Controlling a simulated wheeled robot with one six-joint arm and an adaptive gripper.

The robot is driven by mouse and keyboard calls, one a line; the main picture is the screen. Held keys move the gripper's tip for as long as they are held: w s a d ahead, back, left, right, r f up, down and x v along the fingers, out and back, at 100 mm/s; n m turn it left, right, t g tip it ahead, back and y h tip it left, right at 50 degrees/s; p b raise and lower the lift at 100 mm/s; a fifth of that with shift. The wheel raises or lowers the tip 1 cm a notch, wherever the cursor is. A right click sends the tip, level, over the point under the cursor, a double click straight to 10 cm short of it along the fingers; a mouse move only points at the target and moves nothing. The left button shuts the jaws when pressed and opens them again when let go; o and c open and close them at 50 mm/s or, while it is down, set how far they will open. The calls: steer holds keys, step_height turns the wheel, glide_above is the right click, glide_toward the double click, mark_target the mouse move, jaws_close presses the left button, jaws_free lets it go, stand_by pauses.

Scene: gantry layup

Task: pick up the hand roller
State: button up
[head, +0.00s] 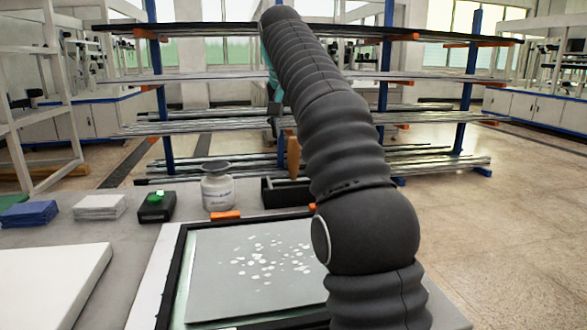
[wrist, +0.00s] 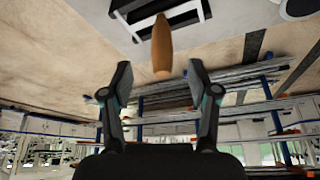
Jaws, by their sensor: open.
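The hand roller shows mainly as an orange-brown wooden handle (wrist: 162,46) in the wrist view, at the top middle. In the head view, the handle (head: 293,155) rises from a dark open holder (head: 270,194) at the table's far edge. The roller's lower part is not clear. My gripper (wrist: 159,82) is open, with one finger on each side of the picture. The handle's near end points toward the gap between the fingertips. Nothing is visibly held. In the head view, my arm covers most of the gripper and the holder's right side.
Left of the holder stands a white jar (head: 218,192) with a grey top, then a black box with a green light (head: 156,206). A black-framed panel (head: 215,280) with white flakes lies in front. A rack of long bars (head: 225,128) stands behind.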

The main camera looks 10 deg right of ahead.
mark_target(293, 179)
steer(key=x, duration=1)
steer(key=shift+w+f, duration=0.15)
steer(key=shift+f, duration=0.1)
jaws_close()
